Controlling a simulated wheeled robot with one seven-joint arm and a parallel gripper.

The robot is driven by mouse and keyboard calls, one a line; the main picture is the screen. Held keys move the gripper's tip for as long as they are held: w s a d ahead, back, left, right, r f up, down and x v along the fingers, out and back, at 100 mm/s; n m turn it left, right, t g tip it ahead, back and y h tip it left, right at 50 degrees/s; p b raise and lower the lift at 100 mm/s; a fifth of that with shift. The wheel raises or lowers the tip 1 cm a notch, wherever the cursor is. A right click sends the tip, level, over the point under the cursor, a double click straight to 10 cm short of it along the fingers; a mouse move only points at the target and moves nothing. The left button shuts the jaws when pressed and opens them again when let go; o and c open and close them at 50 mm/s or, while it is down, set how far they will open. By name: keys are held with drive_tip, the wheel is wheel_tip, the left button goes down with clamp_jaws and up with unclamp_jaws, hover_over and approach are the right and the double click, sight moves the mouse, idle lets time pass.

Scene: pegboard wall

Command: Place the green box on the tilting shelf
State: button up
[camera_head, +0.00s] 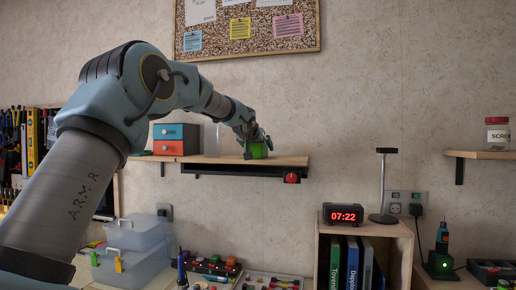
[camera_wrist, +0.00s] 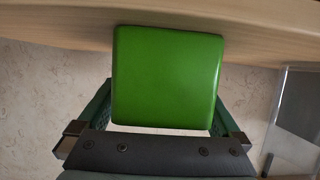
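The green box (camera_head: 257,151) is at the right part of the wooden shelf (camera_head: 293,160), the one with a dark bar and a red round part (camera_head: 291,178) below it. In the wrist view the green box (camera_wrist: 167,75) fills the middle, its upper part in front of the wood (camera_wrist: 60,20). My gripper (camera_head: 262,142) reaches it from above; its fingers flank the box (camera_wrist: 165,110) on the left and right and appear shut on it. Whether the underside of the box touches the shelf is hard to tell.
A small drawer unit (camera_head: 176,139) with blue and red fronts stands on the shelf's left part. A clear container (camera_wrist: 293,120) shows at the right in the wrist view. Below are a red-digit clock (camera_head: 343,214), a stand (camera_head: 382,190) and tools. The shelf's right end looks bare.

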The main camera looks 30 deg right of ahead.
drive_tip(key=shift+r, duration=0.15)
drive_tip(key=b+v, duration=0.3)
drive_tip(key=v, duration=0.9)
drive_tip(key=a+f+n+g+y, duration=0.3)
drive_tip(key=a+f+y, duration=0.3)
drive_tip(key=a+f, duration=1.9)
drive_tip(key=s+a+f+n+g+y, duration=0.1)
drive_tip(key=s+a+f+n+g, duration=0.1)
drive_tip(key=s+a+f, duration=0.6)
drive_tip(key=s+a+f+n+g+y, duration=0.2)
drive_tip(key=s+a+f, duration=0.5)
drive_tip(key=s+a, duration=0.5)
drive_tip(key=shift+f+g, duration=0.35)
drive_tip(key=shift+g, duration=0.35)
drive_tip(key=shift+a, duration=0.15)
